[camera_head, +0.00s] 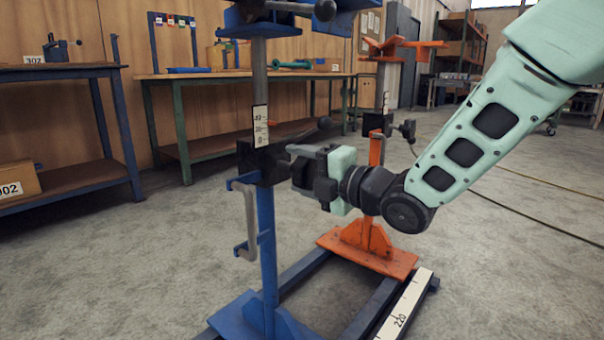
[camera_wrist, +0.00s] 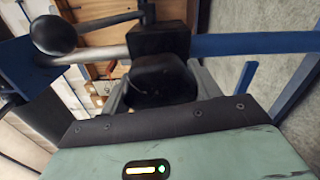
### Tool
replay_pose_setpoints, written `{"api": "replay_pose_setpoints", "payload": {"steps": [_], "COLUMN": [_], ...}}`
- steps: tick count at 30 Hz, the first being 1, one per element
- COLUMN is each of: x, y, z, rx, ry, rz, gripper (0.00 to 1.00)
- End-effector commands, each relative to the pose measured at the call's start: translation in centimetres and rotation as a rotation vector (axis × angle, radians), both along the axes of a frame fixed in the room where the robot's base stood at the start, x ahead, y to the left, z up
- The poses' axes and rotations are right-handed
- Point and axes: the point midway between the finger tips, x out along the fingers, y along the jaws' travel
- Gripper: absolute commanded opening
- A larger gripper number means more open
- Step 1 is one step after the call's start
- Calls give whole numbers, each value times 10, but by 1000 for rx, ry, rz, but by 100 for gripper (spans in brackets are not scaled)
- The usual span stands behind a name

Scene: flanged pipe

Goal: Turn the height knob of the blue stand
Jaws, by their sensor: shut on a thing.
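The blue stand (camera_head: 267,240) is upright at the centre of the head view. Its grey inner post (camera_head: 259,75) rises out of a black collar block (camera_head: 247,160) beside a white scale plate (camera_head: 260,126). In the wrist view, the collar block (camera_wrist: 160,40) sits between the blue tube (camera_wrist: 250,43) and the grey post. The black height knob (camera_wrist: 162,82) projects from the block towards my wrist camera. My gripper (camera_head: 290,162) reaches in from the right and is shut on the knob, one finger on each side. In the head view, the gripper mostly hides the knob.
A lever with a black ball (camera_head: 323,122) sticks out just above my gripper. A grey crank handle (camera_head: 248,220) hangs left of the tube. An orange stand (camera_head: 370,237) stands behind my wrist. A rail with a ruler (camera_head: 405,305) lies on the floor. Benches line the wall.

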Motion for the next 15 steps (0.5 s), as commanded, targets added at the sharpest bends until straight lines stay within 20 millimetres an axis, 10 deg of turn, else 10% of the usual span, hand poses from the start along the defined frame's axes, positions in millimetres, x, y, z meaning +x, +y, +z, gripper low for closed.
{"api": "replay_pose_setpoints", "payload": {"steps": [8,9,11,15], "x": [0,-1,0,0], "y": [0,0,0,0], "z": [-2,-2,-2,-1], "rx": [-3,-3,-2,-2], "ry": [3,3,4,3], "rz": [0,0,0,1], "gripper": [39,68,84,84]}}
